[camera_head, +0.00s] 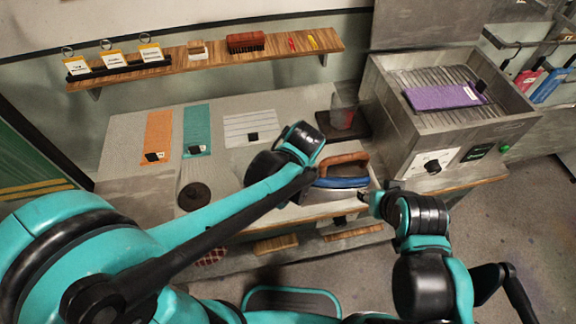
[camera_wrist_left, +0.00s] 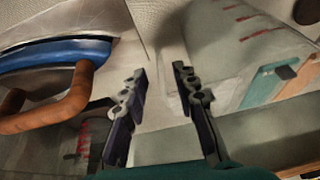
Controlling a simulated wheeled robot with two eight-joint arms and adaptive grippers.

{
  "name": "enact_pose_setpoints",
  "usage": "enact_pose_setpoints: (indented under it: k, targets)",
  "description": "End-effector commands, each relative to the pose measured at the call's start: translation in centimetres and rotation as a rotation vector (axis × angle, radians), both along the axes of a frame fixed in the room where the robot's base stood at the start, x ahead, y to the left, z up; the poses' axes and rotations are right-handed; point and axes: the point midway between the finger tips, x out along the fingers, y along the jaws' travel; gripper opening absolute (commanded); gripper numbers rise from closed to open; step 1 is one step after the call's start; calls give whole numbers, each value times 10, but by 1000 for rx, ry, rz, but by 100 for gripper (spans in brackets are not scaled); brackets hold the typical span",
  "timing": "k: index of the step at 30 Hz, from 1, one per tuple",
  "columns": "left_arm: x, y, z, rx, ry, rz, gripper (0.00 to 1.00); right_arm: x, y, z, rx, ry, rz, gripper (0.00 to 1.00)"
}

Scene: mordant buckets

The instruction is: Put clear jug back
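The clear jug (camera_wrist_left: 236,50), pale with red measuring marks, fills the upper right of the left wrist view. In the head view I cannot make it out clearly; my left arm covers much of that area. My left gripper (camera_wrist_left: 158,72) is open, with pale surface visible between its fingers. Its right finger overlaps the jug's edge in the picture; I cannot tell whether they touch. A second see-through vessel (camera_head: 343,114) with reddish contents stands on a dark pad behind the iron. My right gripper (camera_head: 374,200) is beside the iron's right end, too small to read.
A blue iron with a brown handle (camera_head: 343,172) sits near the front edge; it also shows in the left wrist view (camera_wrist_left: 65,52). A grey basin (camera_head: 400,110) stands right. Orange (camera_head: 158,135) and teal (camera_head: 197,130) cloths lie left, near a dark disc (camera_head: 194,196).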

Motion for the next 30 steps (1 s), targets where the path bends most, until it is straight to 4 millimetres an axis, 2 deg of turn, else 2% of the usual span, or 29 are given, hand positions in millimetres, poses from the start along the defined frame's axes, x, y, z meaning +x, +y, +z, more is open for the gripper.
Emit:
enact_pose_setpoints:
  k: [1, 6, 10, 17, 20, 23, 27, 30]
  targets:
    - [-5, -2, 15, 0, 0, -3, 29, 0, 0, 9, 0, 0, 0, 40]
    - [-17, -6, 44, 0, -1, -2, 29, 0, 0, 20, 0, 0, 0, 40]
    - [-22, -8, 57, 0, 0, 0, 29, 0, 0, 24, 0, 0, 0, 40]
    - [-25, -6, 63, -2, 0, -1, 29, 0, 0, 25, 0, 0, 0, 40]
    - [-30, 9, 68, -13, -4, -18, 29, 0, 0, 24, 0, 0, 0, 40]
    - [-41, 38, 77, -33, -20, -54, 29, 0, 0, 24, 0, 0, 0, 40]
    - [-66, 86, 88, -57, -74, -125, 29, 0, 0, 24, 0, 0, 0, 40]
    - [-84, 112, 91, -59, -127, -169, 29, 0, 0, 24, 0, 0, 0, 40]
